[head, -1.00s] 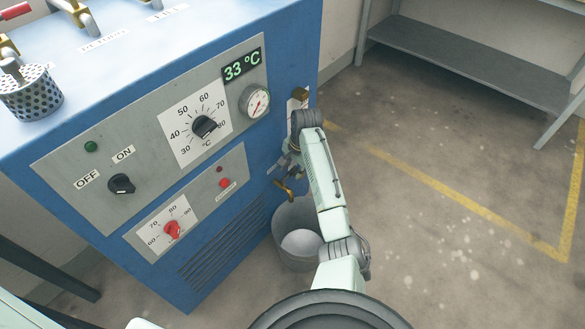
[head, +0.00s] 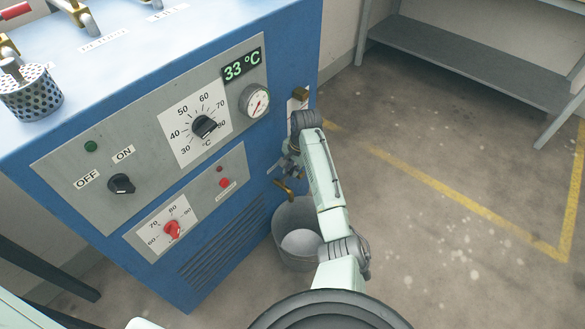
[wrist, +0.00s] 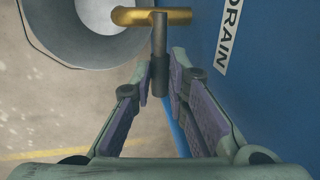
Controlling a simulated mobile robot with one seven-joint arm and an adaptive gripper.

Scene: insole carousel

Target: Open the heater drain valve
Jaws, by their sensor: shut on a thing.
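The drain valve shows in the wrist view as a brass pipe (wrist: 150,16) with a dark grey lever handle (wrist: 160,55) crossing it. My gripper (wrist: 161,75) has its two purple-padded fingers on either side of the lever's end, shut on it. The DRAIN label (wrist: 229,44) is on the blue panel beside it. In the head view the brass spout (head: 284,188) shows below my gripper (head: 281,168), over the bucket's far rim. My gripper and wrist hide most of the valve there.
A grey bucket (head: 281,250) stands on the floor under the spout, also at the wrist view's upper left. The blue heater cabinet (head: 170,283) with dials and a 33 °C display is at left. A grey shelf (head: 470,65) stands at the back. Floor on the right is clear.

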